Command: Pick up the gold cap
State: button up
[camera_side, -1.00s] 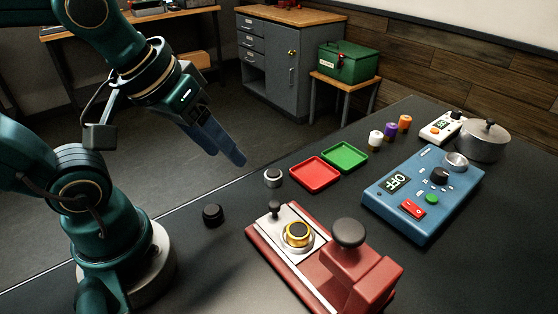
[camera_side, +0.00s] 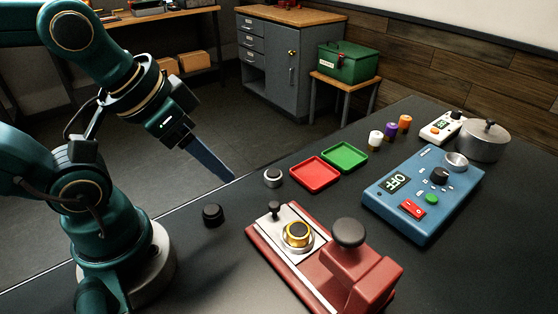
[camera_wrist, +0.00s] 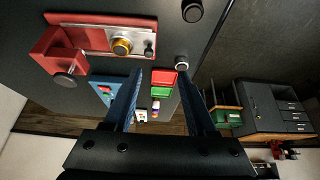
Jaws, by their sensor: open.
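The gold cap (camera_side: 297,233) is a gold ring with a dark top. It sits upright in a round silver seat on the red and silver brewer fixture (camera_side: 345,275). In the wrist view the gold cap (camera_wrist: 121,46) is at the upper left, beyond the left finger. My gripper (camera_side: 228,178) is in the air near the table's back edge, up and left of the cap and well apart from it. In the wrist view my gripper (camera_wrist: 160,85) shows two blue fingers spread wide with nothing held between them.
A black knob (camera_side: 213,215) and a silver-rimmed cap (camera_side: 272,178) stand on the table. Red (camera_side: 315,174) and green (camera_side: 344,157) trays lie behind. A blue control box (camera_side: 423,195) and a pot (camera_side: 484,142) are at the right. A tall black knob (camera_side: 348,234) rises beside the gold cap.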

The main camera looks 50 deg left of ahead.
jog(key=shift+o, duration=0.3)
jog(key=o, duration=0.4)
jog(key=shift+c, duration=0.2)
jog(key=n+g+h, duration=0.5)
jog(key=n+h, duration=0.7)
jog(key=n, duration=0.3)
send_over(296, 228)
jog(key=s+a, duration=0.1)
jog(key=a, duration=0.2)
notch_tip(296, 228, down, 6)
jog(key=f, duration=0.1)
jog(key=a+f+n, duration=0.1)
jog(key=a+f+n+h, duration=0.1)
jog(key=f+n, duration=0.1)
jog(key=f+n+t, duration=0.1)
jog(key=shift+w+a+f+n, duration=0.2)
jog(key=shift+a+n, duration=0.1)
jog(key=shift+a, duration=0.1)
jog(key=shift+x, duration=2.45)
